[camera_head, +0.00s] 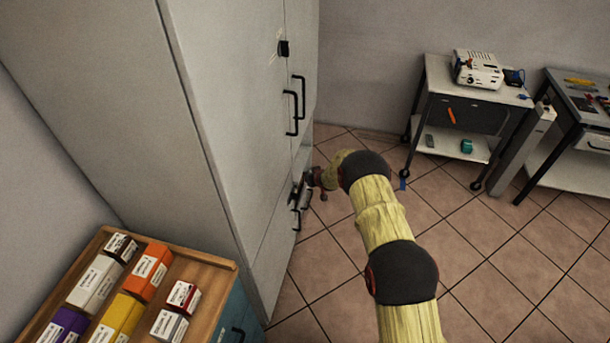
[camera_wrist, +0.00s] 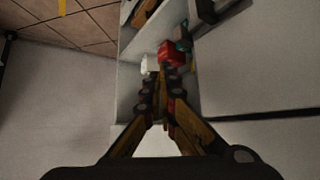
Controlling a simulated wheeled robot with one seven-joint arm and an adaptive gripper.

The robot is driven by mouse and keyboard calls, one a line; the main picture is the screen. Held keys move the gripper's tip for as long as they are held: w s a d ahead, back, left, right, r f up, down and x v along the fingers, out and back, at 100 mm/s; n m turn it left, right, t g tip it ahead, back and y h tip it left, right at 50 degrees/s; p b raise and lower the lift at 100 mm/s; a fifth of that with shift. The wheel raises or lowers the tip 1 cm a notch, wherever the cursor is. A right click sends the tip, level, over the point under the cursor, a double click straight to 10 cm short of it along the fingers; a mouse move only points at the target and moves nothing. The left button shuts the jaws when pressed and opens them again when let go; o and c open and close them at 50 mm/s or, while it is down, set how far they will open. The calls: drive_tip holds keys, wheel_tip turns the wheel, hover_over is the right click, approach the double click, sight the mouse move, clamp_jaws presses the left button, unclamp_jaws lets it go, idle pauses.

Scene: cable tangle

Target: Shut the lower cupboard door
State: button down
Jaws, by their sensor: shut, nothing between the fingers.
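The tall grey cupboard (camera_head: 225,120) stands left of centre in the head view, with lower doors (camera_head: 272,245) under the upper ones. My gripper (camera_head: 308,186) is at the lower door handles (camera_head: 297,217); whether it touches them cannot be told. In the wrist view my gripper (camera_wrist: 162,75) is shut and empty, its fingertips in front of an open gap into the cupboard. A grey panel (camera_wrist: 60,115) at left, with a black handle (camera_wrist: 8,45) by the picture edge, looks like the open lower door. Its hinge side is hidden.
Inside the gap, a shelf (camera_wrist: 150,40) bears a red item (camera_wrist: 170,54) and a white item (camera_wrist: 149,65). A wooden-topped cabinet with boxes (camera_head: 145,270) stands front left. A wheeled cart (camera_head: 470,115) and a workbench (camera_head: 575,110) stand at right. Tiled floor (camera_head: 490,255) is clear between.

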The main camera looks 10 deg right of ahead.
drive_tip(key=s+d+r+p, duration=0.2)
drive_tip(key=d+r, duration=0.4)
drive_tip(key=s+d+f+g+h, duration=0.2)
drive_tip(key=s+d+f+g, duration=0.1)
drive_tip(key=s+d+f, duration=0.4)
drive_tip(key=s+r+g+h, duration=0.2)
drive_tip(key=s+r, duration=0.3)
drive_tip(key=s, duration=0.3)
drive_tip(key=s+a+r+m, duration=0.1)
drive_tip(key=s+a+r, duration=0.1)
drive_tip(key=s+r, duration=2)
drive_tip(key=s+a+r+m+t+y, duration=0.1)
drive_tip(key=s+a+r+m, duration=0.1)
drive_tip(key=s+r, duration=2)
wheel_tip(320, 180, up, 3)
drive_tip(key=shift+s+a+f, duration=0.2)
drive_tip(key=shift+s+a, duration=0.1)
drive_tip(key=shift+a, duration=0.55)
